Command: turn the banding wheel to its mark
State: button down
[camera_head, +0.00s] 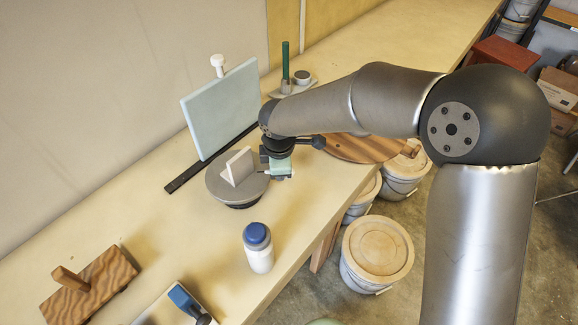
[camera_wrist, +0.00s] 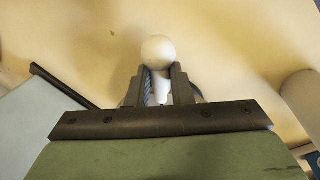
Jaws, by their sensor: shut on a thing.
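My gripper (camera_head: 278,166) is at the right edge of the disc, and my arm comes in from the right. In the wrist view, my gripper (camera_wrist: 161,88) is shut on a white round-topped knob (camera_wrist: 157,50). In the head view the knob is hidden by my gripper, and I cannot tell how it joins the wheel. I cannot make out a mark.
A pale blue panel (camera_head: 222,105) stands behind the wheel by a dark rail (camera_head: 190,176). A blue-capped bottle (camera_head: 258,252) stands in front. A wooden board with a peg (camera_head: 88,285) lies lower left. A round wooden board (camera_head: 365,149) is to the right.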

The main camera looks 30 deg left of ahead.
jog(key=shift+w+a+r, duration=0.1)
jog(key=shift+a+r, duration=0.05)
dwell(0.3)
jog(key=c, duration=1.3)
grip_release()
notch_tip(320, 180, up, 17)
jog(key=s+d, duration=0.2)
jog(key=shift+s+d, duration=0.15)
jog(key=shift+s, duration=0.2)
